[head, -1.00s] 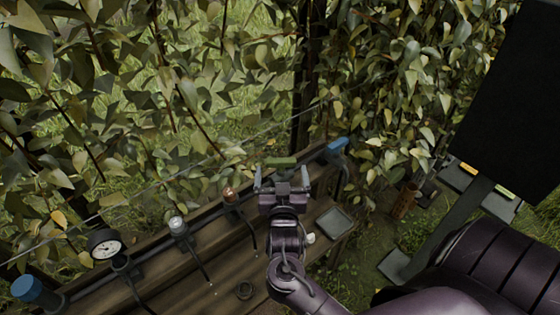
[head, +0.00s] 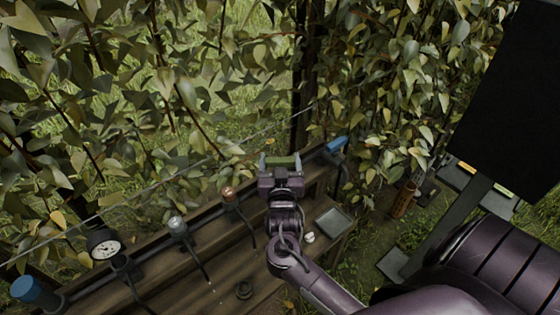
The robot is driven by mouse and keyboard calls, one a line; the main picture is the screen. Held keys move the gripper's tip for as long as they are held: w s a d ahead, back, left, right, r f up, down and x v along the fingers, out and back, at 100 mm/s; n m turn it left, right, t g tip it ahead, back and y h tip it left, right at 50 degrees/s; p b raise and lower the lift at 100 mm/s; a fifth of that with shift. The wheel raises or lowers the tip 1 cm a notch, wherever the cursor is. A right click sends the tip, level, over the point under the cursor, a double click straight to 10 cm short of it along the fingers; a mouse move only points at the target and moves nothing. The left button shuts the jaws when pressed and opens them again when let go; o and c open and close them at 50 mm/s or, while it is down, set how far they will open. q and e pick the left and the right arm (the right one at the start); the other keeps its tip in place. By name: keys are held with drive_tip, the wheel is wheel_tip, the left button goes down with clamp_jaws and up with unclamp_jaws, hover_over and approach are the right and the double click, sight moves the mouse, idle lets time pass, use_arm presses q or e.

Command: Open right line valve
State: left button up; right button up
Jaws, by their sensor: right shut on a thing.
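The valve handle is a green bar (head: 281,162) above the dark pipe, near its right end; I take it as the right line valve. My right gripper (head: 280,161) is shut on this green handle, with one finger at each end of the bar. The valve body under the handle is hidden behind my gripper. My left gripper is not in view.
The dark pipe runs along a wooden bench (head: 205,262), with blue ends at left (head: 34,291) and right (head: 337,144). A round gauge (head: 105,245), a clear-topped fitting (head: 177,225) and a copper-coloured fitting (head: 229,195) stand along it. A grey tray (head: 333,222) lies right. Leaves hang close behind.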

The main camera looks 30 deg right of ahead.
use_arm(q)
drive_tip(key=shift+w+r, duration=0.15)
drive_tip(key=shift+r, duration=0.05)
use_arm(e)
drive_tip(key=shift+n+t+y+p, duration=0.3)
drive_tip(key=shift+y+p, duration=0.05)
drive_tip(key=shift+y, duration=0.05)
drive_tip(key=shift+d+r+n+t+y+p, duration=0.1)
drive_tip(key=shift+n+t+y+p, duration=0.35)
drive_tip(key=shift+n+y, duration=0.35)
drive_tip(key=shift+y, duration=0.7)
drive_tip(key=n+t+y+p, duration=0.1)
drive_tip(key=n+y+p, duration=0.1)
drive_tip(key=n+y, duration=0.1)
drive_tip(key=shift+y, duration=0.6)
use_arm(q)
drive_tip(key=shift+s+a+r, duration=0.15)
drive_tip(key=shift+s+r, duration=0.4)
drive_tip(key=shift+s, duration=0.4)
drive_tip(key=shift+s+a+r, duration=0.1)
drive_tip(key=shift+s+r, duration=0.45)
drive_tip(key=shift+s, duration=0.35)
use_arm(e)
drive_tip(key=shift+n+y, duration=1)
drive_tip(key=shift+y, duration=0.7)
